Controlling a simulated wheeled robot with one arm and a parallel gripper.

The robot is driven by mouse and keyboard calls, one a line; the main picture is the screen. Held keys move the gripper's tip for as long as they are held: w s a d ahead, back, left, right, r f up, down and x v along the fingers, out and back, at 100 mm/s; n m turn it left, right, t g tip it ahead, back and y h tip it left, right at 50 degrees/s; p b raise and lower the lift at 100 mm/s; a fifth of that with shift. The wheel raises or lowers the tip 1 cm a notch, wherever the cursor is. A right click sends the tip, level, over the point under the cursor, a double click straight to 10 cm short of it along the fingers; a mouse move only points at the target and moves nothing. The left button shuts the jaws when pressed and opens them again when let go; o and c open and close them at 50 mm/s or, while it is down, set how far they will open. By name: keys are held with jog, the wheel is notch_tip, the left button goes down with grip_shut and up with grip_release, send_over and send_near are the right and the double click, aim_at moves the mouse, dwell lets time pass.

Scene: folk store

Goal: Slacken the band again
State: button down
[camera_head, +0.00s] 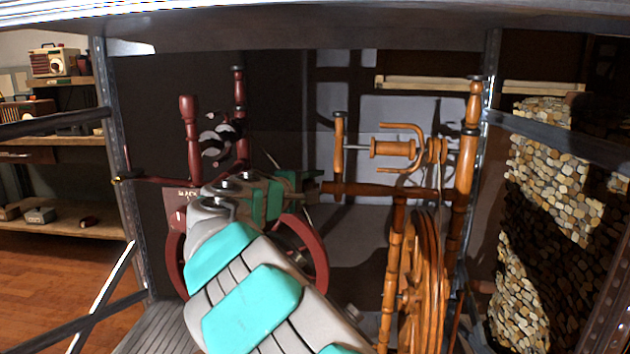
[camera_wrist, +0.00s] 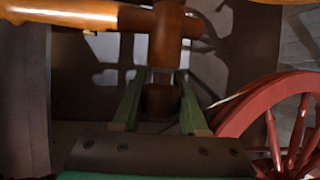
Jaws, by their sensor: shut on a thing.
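An orange-brown spinning wheel stands on the right, with its flyer and bobbin (camera_head: 393,148) above its large wheel (camera_head: 425,285). My gripper (camera_head: 312,186) is at the left end of this spinning wheel's horizontal bar (camera_head: 365,190). In the wrist view, my green fingers (camera_wrist: 160,82) are shut on a dark brown wooden knob (camera_wrist: 160,99). The knob sits in line with a lighter turned wooden piece (camera_wrist: 166,38). In the head view my gripper hides the knob.
A dark red spinning wheel (camera_head: 188,135) stands behind my arm on the left; its rim (camera_wrist: 240,112) is close on the right in the wrist view. Metal shelf posts (camera_head: 118,160) frame the bay. A stone-patterned column (camera_head: 555,170) stands at right, and shelves with radios (camera_head: 52,62) at far left.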

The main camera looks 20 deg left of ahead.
jog(key=shift+f+n+g, duration=0.4)
jog(key=shift+g, duration=0.6)
jog(key=shift+s, duration=0.1)
jog(key=shift+c, duration=2.2)
grip_release()
jog(key=v, duration=0.7)
jog(key=shift+s+r+b, duration=0.25)
jog(key=shift+s+b, duration=0.1)
jog(key=shift+b, duration=0.05)
